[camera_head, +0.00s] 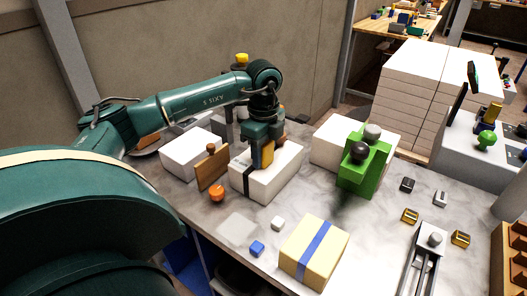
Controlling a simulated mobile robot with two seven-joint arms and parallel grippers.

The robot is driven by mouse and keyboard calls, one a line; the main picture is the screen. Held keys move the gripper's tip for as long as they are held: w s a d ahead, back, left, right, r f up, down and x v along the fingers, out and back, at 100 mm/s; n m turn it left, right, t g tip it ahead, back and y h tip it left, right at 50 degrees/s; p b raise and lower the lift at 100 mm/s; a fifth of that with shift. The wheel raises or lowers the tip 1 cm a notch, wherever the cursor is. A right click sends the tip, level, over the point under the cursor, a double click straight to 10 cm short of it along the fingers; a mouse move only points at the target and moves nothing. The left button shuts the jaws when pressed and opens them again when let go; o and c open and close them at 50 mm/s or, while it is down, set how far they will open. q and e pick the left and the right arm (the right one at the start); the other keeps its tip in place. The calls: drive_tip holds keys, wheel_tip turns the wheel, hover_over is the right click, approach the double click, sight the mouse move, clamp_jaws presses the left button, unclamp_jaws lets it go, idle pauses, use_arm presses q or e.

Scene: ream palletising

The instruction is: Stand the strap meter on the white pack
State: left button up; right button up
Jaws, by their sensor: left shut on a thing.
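My left gripper (262,158) reaches down over a white pack (268,180) with a black strap near its left end. It is shut on a small yellow-orange piece (267,154), which I take for the strap meter. The jaws hide much of that piece. It is upright and low over the pack's top; I cannot tell if it touches. Another white pack (188,152) lies to the left, and a third white pack (330,148) lies to the right, partly behind a green device. My right gripper is not in view.
The green device (362,168) with dark and grey knobs stands right of the strapped pack. A brown upright board (212,168) and an orange ball (217,193) are close on its left. A yellow pack with a blue band (313,252) lies in front. Small blocks are scattered on the table.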

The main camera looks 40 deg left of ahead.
use_arm(q)
drive_tip(key=o, duration=1)
drive_tip(key=shift+f, duration=0.1)
drive_tip(key=shift+o, duration=0.2)
wheel_tip(320, 180, up, 12)
drive_tip(key=shift+r, duration=0.2)
drive_tip(key=shift+s+f, duration=0.1)
